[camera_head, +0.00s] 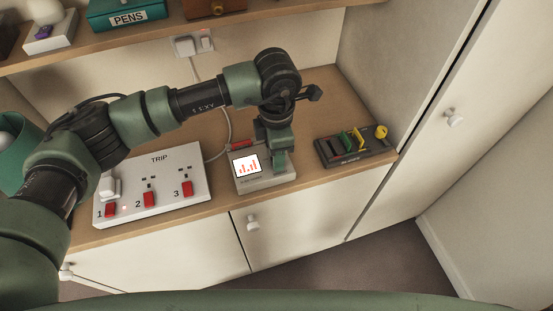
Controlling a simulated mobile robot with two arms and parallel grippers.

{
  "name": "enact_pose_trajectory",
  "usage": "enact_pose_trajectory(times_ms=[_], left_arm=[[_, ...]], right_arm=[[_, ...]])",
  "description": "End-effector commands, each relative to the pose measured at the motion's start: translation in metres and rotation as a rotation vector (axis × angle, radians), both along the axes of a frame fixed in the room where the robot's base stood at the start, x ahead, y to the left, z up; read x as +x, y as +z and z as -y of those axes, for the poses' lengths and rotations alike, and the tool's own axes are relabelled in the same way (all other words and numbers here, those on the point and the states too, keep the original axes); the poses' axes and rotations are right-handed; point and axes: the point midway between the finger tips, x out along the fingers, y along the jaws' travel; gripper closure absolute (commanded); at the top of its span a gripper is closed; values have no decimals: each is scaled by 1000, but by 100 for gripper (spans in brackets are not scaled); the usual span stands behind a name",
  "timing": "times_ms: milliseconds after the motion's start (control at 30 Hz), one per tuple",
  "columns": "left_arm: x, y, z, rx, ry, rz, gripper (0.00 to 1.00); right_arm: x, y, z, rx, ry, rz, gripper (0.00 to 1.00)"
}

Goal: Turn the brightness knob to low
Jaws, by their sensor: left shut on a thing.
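A small beige box (266,182) stands near the front edge of the desk. It has a lit white screen (247,165) with red bars and a red part (242,144) at its back. My left gripper (279,164) reaches down from above onto the right part of this box, just beside the screen. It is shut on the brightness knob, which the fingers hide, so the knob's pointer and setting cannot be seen. My right gripper is not in view.
A white TRIP power strip (154,211) with red switches and a plug lies to the left. A dark panel (366,155) with green and yellow levers stands to the right. A shelf with a PENS box (127,15) runs above. White cupboard doors (300,220) are below.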

Motion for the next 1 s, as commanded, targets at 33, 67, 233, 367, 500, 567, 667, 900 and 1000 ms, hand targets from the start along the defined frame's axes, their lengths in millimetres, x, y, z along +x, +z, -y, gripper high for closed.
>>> enact_pose_trajectory(times_ms=[33, 67, 233, 367, 500, 567, 667, 900, 1000], left_arm=[[1, -2, 0, -1, 20, 2, 100], [1, -2, 0, -1, 33, 2, 100], [1, 0, 0, -1, 82, 2, 100], [1, 1, 0, -1, 99, 2, 100], [1, 1, 0, -1, 105, 1, 100], [1, 1, 0, -1, 105, 1, 100], [1, 1, 0, -1, 105, 1, 100], [1, 1, 0, -1, 104, 1, 50], [0, 1, 0, -1, 103, 1, 50]], right_arm=[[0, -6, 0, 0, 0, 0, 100], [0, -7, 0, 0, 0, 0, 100], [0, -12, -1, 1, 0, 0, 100], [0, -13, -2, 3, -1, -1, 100], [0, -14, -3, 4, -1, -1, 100], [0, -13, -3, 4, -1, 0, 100], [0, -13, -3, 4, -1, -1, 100], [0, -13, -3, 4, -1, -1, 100], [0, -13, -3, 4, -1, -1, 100]])
